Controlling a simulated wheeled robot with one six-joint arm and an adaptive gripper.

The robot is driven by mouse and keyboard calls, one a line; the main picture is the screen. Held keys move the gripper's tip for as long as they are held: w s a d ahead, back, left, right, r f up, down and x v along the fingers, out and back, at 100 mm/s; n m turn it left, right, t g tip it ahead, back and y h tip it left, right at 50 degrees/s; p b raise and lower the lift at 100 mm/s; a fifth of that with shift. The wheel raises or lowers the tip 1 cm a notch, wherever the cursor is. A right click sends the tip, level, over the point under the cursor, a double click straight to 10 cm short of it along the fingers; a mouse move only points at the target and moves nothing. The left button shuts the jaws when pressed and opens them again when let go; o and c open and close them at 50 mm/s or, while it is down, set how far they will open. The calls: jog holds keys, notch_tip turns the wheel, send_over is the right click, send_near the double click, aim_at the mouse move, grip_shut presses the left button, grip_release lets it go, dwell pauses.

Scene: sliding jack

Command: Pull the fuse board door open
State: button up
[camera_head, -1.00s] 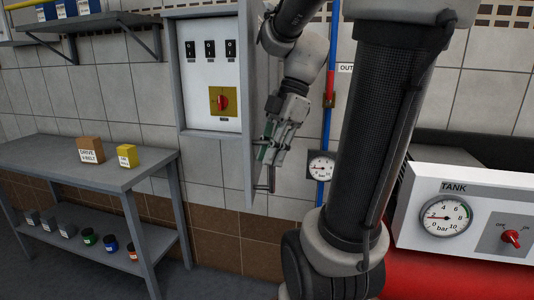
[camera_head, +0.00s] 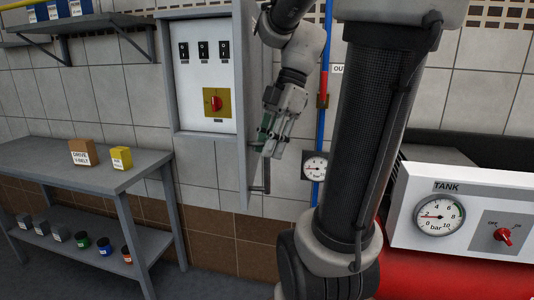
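The grey fuse board (camera_head: 166,75) hangs on the tiled wall, its white panel with several black switches and a red rotary switch exposed. Its door (camera_head: 243,150) stands open on the right side, seen almost edge-on. A dark upright handle (camera_head: 266,177) shows at the door's lower right. My gripper (camera_head: 268,151) points down just right of the door, close above the handle. Whether it touches the door or handle is unclear. Its fingers are small and overlap the door area, so I cannot tell if they are open or shut.
A grey table (camera_head: 130,178) with a brown box (camera_head: 82,152) and a yellow box (camera_head: 121,157) stands at left, several cans below. A gauge (camera_head: 316,168) and blue pipe (camera_head: 325,120) are right of my gripper. A tank panel (camera_head: 470,215) is at far right.

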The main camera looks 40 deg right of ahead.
jog(key=v, duration=0.9)
jog(key=shift+r, duration=0.35)
jog(key=shift+d, duration=0.1)
